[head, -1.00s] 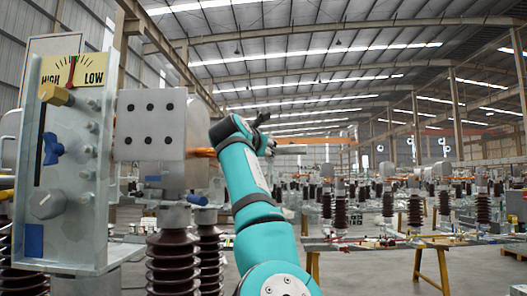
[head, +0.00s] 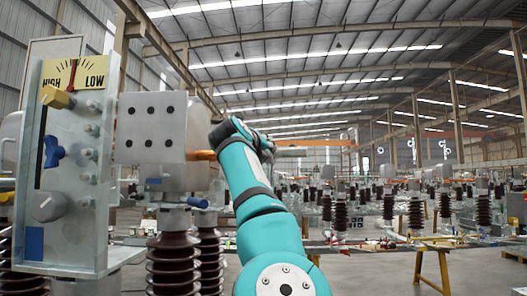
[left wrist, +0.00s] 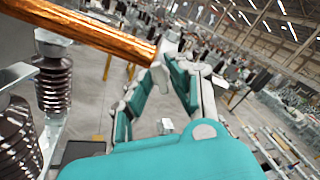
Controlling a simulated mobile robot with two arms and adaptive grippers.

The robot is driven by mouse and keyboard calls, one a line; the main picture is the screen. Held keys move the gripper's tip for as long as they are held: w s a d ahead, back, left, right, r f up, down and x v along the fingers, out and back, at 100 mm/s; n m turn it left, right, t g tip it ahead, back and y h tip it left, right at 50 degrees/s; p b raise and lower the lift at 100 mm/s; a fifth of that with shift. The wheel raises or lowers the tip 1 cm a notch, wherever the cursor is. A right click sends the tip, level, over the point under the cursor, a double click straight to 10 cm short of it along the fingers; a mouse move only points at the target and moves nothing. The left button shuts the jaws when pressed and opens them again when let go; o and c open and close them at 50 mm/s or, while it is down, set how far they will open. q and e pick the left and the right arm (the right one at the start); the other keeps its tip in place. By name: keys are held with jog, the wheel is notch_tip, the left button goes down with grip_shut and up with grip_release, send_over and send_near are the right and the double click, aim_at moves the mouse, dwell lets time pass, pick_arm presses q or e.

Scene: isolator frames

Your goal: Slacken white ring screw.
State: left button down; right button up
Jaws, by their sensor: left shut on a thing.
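My left arm (head: 245,170) reaches up and forward in the head view, its wrist beside the end of the copper rod (head: 203,155). The wrist hides my left gripper there. In the left wrist view my left gripper (left wrist: 170,60) has its fingertips close together at the end of the copper rod (left wrist: 90,25). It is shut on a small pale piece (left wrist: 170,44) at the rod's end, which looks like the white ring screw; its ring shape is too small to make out. My right gripper is in neither view.
A panel with a HIGH/LOW gauge (head: 75,75), a blue knob (head: 54,151) and a grey dial (head: 47,207) stands at the left. A grey box (head: 152,115) with bolts and brown insulators (head: 173,265) are beside it. Workbenches (head: 400,243) stand behind right.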

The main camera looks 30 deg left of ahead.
pick_arm(q)
jog(key=n, duration=0.4)
jog(key=shift+n, duration=0.3)
dwell(0.3)
jog(key=c, duration=1.2)
grip_release()
jog(key=v, duration=0.7)
jog(key=shift+s, duration=0.25)
